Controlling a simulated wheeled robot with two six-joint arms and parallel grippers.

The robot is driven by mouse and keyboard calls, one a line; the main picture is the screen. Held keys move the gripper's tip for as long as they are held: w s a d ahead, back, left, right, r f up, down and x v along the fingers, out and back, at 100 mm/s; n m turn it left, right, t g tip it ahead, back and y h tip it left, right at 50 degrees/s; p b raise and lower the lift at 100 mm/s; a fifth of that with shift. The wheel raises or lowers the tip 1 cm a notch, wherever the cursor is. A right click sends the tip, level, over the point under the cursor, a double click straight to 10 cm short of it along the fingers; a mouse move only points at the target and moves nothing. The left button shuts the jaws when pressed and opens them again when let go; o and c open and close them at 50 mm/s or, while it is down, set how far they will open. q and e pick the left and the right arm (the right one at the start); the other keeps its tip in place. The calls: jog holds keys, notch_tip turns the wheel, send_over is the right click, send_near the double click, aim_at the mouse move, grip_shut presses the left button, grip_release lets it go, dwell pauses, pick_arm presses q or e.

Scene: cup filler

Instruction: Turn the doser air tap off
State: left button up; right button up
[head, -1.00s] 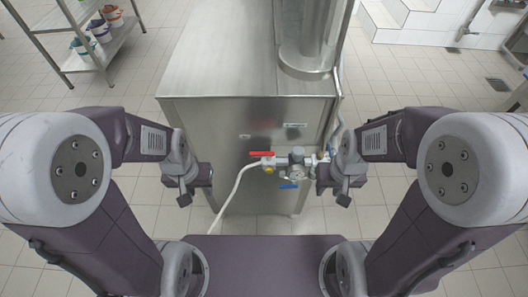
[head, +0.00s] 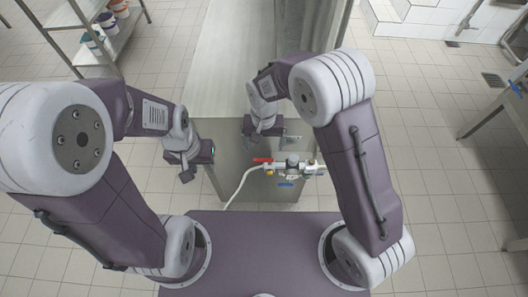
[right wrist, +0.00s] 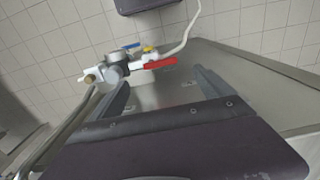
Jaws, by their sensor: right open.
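An air fitting with a round grey regulator (head: 292,162) is on the front of the steel cabinet (head: 232,170). A red lever tap (head: 263,159) is at its left, its lever lying along the pipe. A blue lever (head: 286,184) sits below the regulator. My right gripper (head: 262,131) is above the red lever in the head view, apart from it. In the right wrist view, its open, empty jaws (right wrist: 161,80) have the red lever (right wrist: 160,63) beyond them and the blue lever (right wrist: 131,46) farther up. My left gripper (head: 180,166) is left of the cabinet; its jaw gap is unclear.
A white hose (head: 239,185) runs down from the red tap. The cabinet's steel top (head: 232,70) extends behind. A shelf rack with buckets (head: 93,42) stands at upper left, and a table (head: 510,105) at right. The tiled floor around the cabinet is clear.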

aim_at(264, 159)
notch_tip(264, 159, down, 8)
jog(key=shift+f, duration=0.25)
jog(key=c, duration=1.4)
jog(key=shift+o, duration=0.2)
